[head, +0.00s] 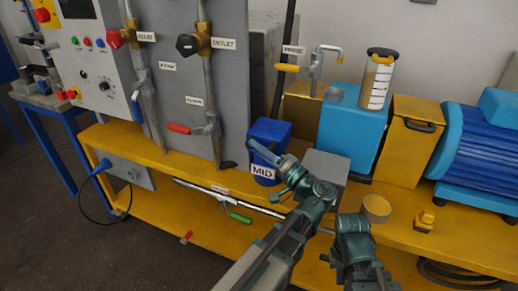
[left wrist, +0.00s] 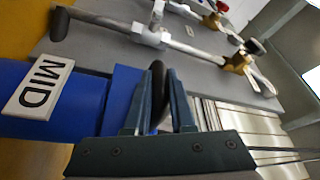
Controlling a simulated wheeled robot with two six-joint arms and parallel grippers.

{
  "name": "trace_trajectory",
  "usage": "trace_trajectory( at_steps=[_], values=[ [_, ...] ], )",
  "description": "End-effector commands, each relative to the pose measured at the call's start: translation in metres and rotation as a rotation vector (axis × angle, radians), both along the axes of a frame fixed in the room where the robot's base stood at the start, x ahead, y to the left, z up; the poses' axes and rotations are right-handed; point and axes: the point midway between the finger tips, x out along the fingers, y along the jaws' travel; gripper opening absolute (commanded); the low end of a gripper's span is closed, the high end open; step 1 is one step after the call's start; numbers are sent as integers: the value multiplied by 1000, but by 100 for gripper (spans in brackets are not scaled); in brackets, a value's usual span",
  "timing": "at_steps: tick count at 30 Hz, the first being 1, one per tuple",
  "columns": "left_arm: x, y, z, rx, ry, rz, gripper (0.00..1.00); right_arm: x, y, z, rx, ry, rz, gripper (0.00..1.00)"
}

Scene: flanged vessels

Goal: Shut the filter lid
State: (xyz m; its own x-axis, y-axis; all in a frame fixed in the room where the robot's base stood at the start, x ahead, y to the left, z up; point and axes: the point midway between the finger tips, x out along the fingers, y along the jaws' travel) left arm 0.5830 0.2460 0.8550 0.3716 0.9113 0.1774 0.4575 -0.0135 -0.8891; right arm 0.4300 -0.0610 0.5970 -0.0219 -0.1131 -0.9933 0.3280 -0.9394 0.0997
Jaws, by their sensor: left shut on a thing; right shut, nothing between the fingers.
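The blue vessel labelled MID (head: 264,172) stands on the yellow bench against the grey panel; I take it as the filter. Its blue upper part (head: 270,130) looks like the lid, but my gripper covers the joint. My left gripper (head: 258,148) reaches the vessel's upper front. In the left wrist view its fingers (left wrist: 158,100) are shut on a black curved handle (left wrist: 158,72), beside the blue body (left wrist: 85,103) and the MID label (left wrist: 40,88). How far the lid stands open I cannot tell. My right gripper (head: 352,222) is shut and empty, low over the bench.
A bright blue box (head: 345,135) and yellow boxes stand right of the vessel, with a blue motor (head: 475,150) beyond. A red-handled valve (head: 195,129) is on the panel to the left. A green-handled valve (head: 238,217) is below the bench edge.

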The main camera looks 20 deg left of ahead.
Motion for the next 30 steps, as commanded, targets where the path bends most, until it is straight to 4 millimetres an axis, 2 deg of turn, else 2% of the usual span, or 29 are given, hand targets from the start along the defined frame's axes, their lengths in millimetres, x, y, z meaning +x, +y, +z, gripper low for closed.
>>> trace_trajectory(
  at_steps=[13,14,18,30],
  values=[
    [-1,0,-4,-7,4,-1,0,0,0,-2,0,0,0,0],
    [-1,0,-4,-8,5,-1,28,0,0,-2,0,0,0,0],
    [-1,0,-3,-6,4,-1,52,0,0,-2,0,0,0,0],
    [-1,0,-3,-3,2,1,52,0,0,-2,0,0,0,0]
  ],
)
